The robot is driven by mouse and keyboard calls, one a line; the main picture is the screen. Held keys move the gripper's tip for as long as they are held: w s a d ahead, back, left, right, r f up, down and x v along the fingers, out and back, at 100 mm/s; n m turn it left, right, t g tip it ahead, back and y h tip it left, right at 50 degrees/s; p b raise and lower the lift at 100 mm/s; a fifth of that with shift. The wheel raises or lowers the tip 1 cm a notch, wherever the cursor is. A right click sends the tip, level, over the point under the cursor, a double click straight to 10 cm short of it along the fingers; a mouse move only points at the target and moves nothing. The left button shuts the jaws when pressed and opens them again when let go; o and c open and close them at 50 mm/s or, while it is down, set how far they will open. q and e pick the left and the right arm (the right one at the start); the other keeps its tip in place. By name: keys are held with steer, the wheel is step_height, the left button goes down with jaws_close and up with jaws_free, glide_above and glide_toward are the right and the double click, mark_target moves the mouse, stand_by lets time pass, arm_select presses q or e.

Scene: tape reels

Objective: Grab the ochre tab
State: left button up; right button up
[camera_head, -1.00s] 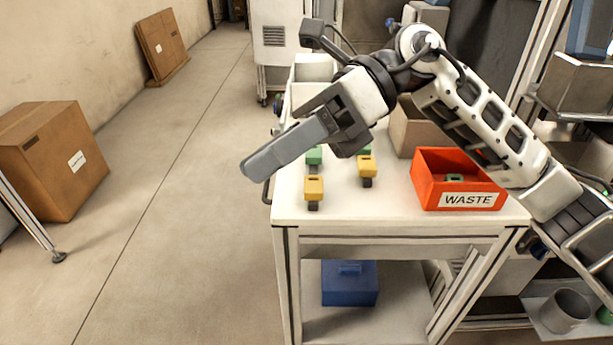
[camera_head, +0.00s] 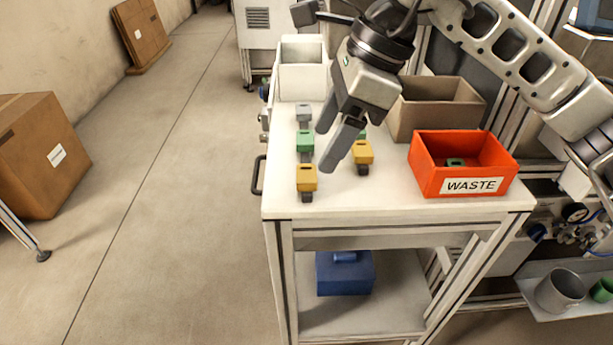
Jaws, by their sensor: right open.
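Two ochre tabs stand on the white cart top. One ochre tab (camera_head: 307,178) is at the front left near the cart's edge. The other ochre tab (camera_head: 362,152) is farther right. Each sits on a dark base. My right gripper (camera_head: 331,148) is open and empty, pointing down above the cart top. Its fingertips are between the two ochre tabs in the picture, a little behind the front one. I cannot tell whether a finger touches anything. A green tab (camera_head: 305,141) is left of the fingers, with a grey tab (camera_head: 304,112) behind it. My left gripper is not in view.
A red WASTE bin (camera_head: 463,186) with a green piece (camera_head: 455,162) inside stands right of the tabs. A tan box (camera_head: 432,110) is behind it. A white bin (camera_head: 303,80) stands at the back.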

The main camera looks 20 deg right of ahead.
mark_target(307, 173)
steer(key=shift+w+p+x, duration=0.15)
steer(key=shift+x, duration=1.35)
steer(key=shift+w+p+x, duration=0.15)
steer(key=shift+w+x, duration=0.05)
steer(key=shift+x, duration=1.3)
steer(key=c, duration=1)
